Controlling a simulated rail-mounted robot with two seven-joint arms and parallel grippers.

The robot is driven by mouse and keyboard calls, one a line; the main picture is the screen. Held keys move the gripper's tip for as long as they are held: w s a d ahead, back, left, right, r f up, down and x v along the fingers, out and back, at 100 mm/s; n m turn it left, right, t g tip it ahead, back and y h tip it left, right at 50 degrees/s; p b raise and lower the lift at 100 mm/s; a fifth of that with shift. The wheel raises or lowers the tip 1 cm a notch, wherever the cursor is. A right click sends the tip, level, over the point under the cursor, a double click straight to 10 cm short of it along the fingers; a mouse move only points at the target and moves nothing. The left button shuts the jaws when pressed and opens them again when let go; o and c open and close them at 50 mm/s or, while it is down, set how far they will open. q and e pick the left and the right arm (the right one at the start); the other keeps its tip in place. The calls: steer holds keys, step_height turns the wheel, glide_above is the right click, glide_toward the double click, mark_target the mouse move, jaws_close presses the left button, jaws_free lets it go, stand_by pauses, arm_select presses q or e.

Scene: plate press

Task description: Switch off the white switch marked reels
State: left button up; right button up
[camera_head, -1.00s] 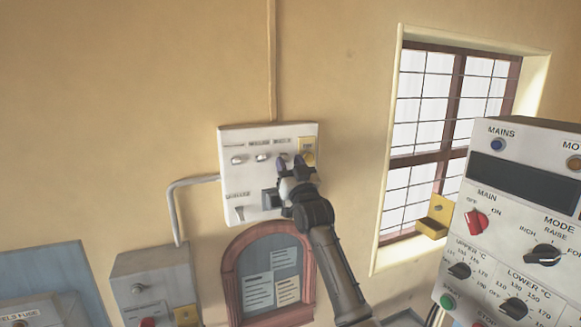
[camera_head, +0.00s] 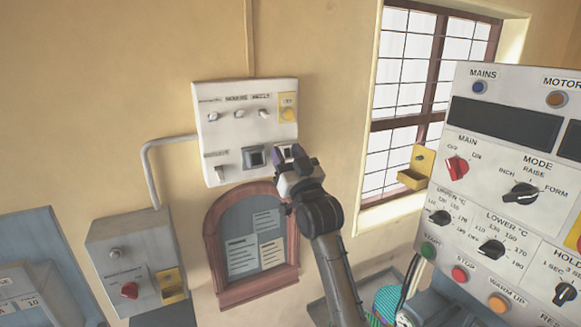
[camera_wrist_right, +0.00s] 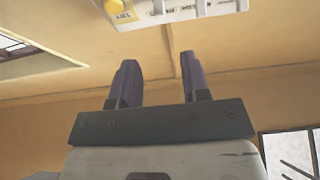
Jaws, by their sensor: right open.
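A white switch panel (camera_head: 225,136) hangs on the wall in the head view. Its upper row has three small pale switches: a left one (camera_head: 212,117), a middle one (camera_head: 238,113) and a right one (camera_head: 264,113). The labels above are too blurred to read surely, so I cannot tell which says reels. My right gripper (camera_head: 288,152) is open and empty, in front of the panel's lower right corner, below and right of the switches. In the wrist view the open right gripper (camera_wrist_right: 160,76) has nothing between its fingers; the panel (camera_wrist_right: 185,8) is cut off above. My left gripper is out of view.
The panel also bears a yellow plate (camera_head: 288,106), a dark square part (camera_head: 253,158) and a lower left lever (camera_head: 221,171). A red-framed notice board (camera_head: 212,240) hangs below. A grey box (camera_head: 130,255) is left, a large control console (camera_head: 500,130) and window right.

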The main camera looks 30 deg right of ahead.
steer(key=shift+v, duration=0.9)
steer(key=shift+r, duration=0.1)
